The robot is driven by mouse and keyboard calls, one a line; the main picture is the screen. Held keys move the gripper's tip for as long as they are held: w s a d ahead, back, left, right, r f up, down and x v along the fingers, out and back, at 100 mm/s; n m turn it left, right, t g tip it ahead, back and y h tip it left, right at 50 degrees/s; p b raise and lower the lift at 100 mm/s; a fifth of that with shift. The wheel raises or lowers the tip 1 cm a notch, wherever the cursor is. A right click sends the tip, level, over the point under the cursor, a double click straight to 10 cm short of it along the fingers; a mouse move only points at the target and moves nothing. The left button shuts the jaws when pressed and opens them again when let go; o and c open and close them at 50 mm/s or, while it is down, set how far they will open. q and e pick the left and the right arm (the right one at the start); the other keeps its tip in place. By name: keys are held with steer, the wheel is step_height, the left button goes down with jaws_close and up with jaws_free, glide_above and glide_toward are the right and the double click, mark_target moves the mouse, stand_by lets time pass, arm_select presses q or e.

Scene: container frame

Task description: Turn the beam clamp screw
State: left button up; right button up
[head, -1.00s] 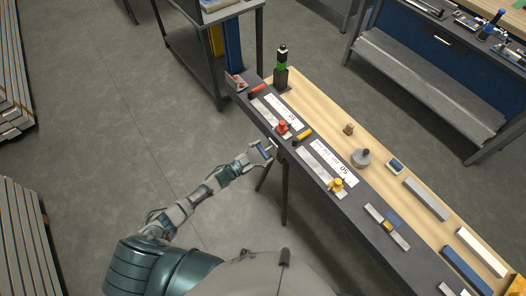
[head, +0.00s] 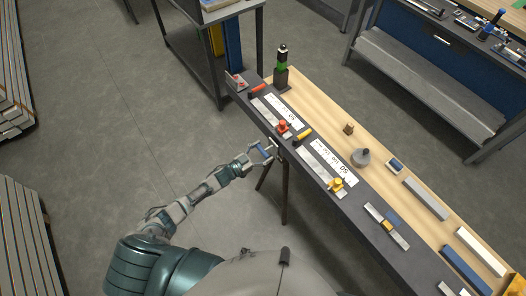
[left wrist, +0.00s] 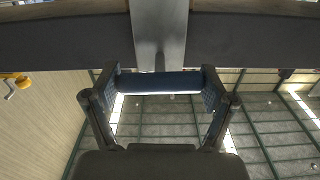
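My left gripper (head: 265,151) is at the near long edge of the bench, below its top. In the left wrist view, a blue bar (left wrist: 160,82) spans the gap between the widely spread fingertips of the left gripper (left wrist: 160,84). Its ends meet or nearly meet both fingers; I cannot tell whether they press on it. A grey metal clamp body (left wrist: 160,30) stands just above the bar, in front of the dark beam (left wrist: 250,42). The screw thread is not clear. My right gripper is not in view.
A bench leg (head: 284,190) stands close to my gripper.

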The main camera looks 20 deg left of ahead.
arm_select(q)
steer(key=shift+o, duration=1.1)
steer(key=shift+s+f, duration=0.1)
steer(key=shift+f, duration=0.2)
steer(key=shift+r, duration=0.1)
steer(key=shift+a, duration=0.1)
steer(key=v, duration=1.1)
steer(key=shift+s+a, duration=0.25)
steer(key=shift+a, duration=0.1)
